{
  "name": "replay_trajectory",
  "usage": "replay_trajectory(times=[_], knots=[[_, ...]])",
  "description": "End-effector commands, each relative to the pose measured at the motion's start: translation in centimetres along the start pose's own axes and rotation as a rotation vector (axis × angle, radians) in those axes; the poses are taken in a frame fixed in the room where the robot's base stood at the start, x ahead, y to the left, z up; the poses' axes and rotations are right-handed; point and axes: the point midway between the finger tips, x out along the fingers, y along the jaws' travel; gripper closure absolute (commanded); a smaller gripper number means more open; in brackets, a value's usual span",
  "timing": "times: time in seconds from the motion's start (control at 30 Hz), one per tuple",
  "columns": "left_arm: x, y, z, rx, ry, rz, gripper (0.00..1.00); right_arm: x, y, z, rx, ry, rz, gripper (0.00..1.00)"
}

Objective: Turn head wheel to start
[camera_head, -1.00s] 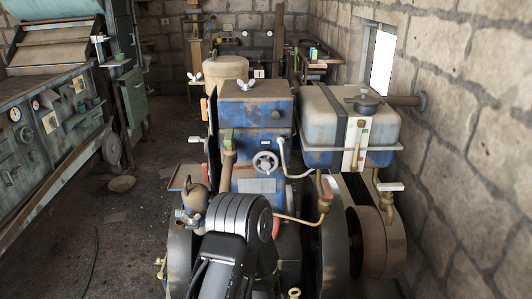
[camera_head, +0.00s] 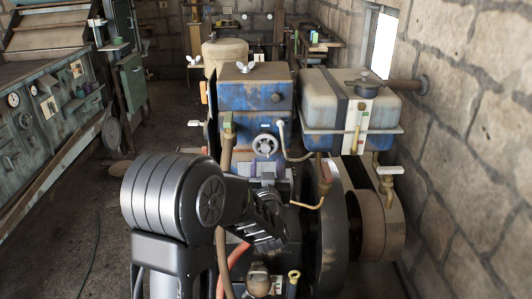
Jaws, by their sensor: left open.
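The blue engine block (camera_head: 254,95) stands upright in the middle of the view. A small pale spoked handwheel (camera_head: 265,145) is on its front face and is fully visible. My left gripper (camera_head: 268,187) is open just below the handwheel, in front of the lower engine face. It appears apart from the wheel and holds nothing that I can see. My black left arm covers part of the lower engine. A large dark flywheel (camera_head: 327,240) stands to the right of the gripper. My right gripper does not show.
A worn blue-and-white tank (camera_head: 345,112) with a pipe and valve sits right of the engine, near the stone wall (camera_head: 480,150). A hose (camera_head: 224,190) runs down the engine's left. A control bench (camera_head: 45,110) stands at the left, with open floor between.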

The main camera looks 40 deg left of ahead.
Motion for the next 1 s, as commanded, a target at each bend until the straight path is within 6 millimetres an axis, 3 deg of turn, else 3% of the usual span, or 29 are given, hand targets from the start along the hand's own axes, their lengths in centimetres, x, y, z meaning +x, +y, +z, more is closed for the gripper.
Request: replay_trajectory(times=[0.27, 0.63, 1.0], knots=[[1.8, 0.0, 0.0, 0.003, -0.002, 0.000, 0.50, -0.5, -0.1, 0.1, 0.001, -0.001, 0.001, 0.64], [7.1, 0.0, 0.0, 0.003, -0.003, 0.000, 0.50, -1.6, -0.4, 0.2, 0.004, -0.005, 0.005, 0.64], [7.8, 0.1, 0.1, 0.000, -0.003, 0.002, 0.50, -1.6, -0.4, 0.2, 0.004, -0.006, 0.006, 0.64]])
